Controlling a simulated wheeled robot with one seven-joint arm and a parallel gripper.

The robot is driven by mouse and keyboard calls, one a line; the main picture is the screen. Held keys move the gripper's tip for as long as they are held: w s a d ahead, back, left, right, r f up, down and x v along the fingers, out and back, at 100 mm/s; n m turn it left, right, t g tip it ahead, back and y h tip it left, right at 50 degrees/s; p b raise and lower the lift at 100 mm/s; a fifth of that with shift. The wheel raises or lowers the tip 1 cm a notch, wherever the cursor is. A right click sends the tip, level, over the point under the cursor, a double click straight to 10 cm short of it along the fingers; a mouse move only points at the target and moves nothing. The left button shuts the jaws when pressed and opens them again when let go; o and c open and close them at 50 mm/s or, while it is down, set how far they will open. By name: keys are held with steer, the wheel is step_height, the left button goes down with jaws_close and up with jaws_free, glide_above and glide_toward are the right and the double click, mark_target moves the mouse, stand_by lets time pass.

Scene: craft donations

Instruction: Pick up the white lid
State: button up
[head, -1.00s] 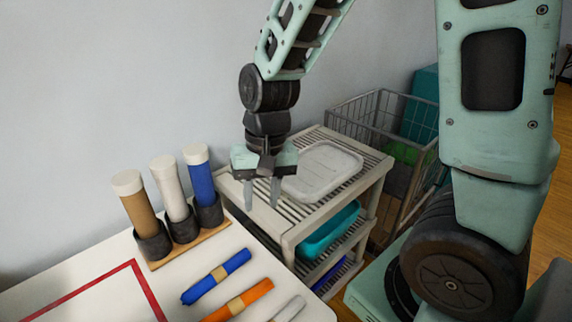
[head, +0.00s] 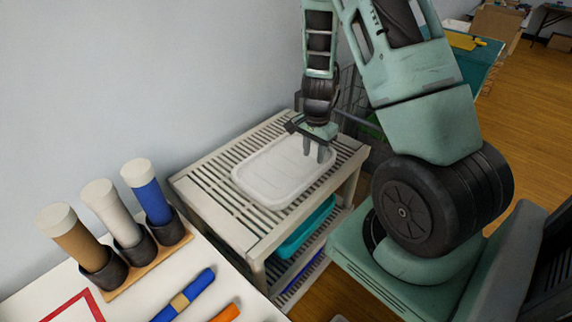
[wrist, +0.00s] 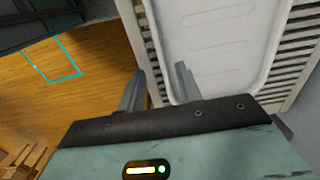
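The white lid (head: 270,180) lies flat on the slatted top of the shelf unit in the head view. In the wrist view the white lid (wrist: 218,45) fills the upper middle and right. My gripper (head: 315,152) points down over the lid's right end, with its fingers apart and nothing between them. In the wrist view my gripper (wrist: 158,85) has one finger over the lid's edge and the other over the floor side. I cannot tell whether a fingertip touches the lid.
The slatted shelf unit (head: 215,205) holds a teal bin (head: 303,228) on a lower level. A wire basket (head: 352,95) stands behind it. Capped tubes in dark holders, including a blue one (head: 145,192), stand on the white table at left.

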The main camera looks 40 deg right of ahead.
mark_target(311, 176)
step_height(311, 176, down, 3)
steer(key=shift+f, duration=0.1)
steer(key=shift+s+a+f+p, duration=0.1)
steer(key=shift+f+p, duration=0.25)
steer(key=shift+f, duration=1)
steer(key=shift+a+f+p, duration=0.1)
steer(key=shift+f+p, duration=0.2)
steer(key=shift+f, duration=1)
steer(key=shift+d, duration=0.1)
jaws_close()
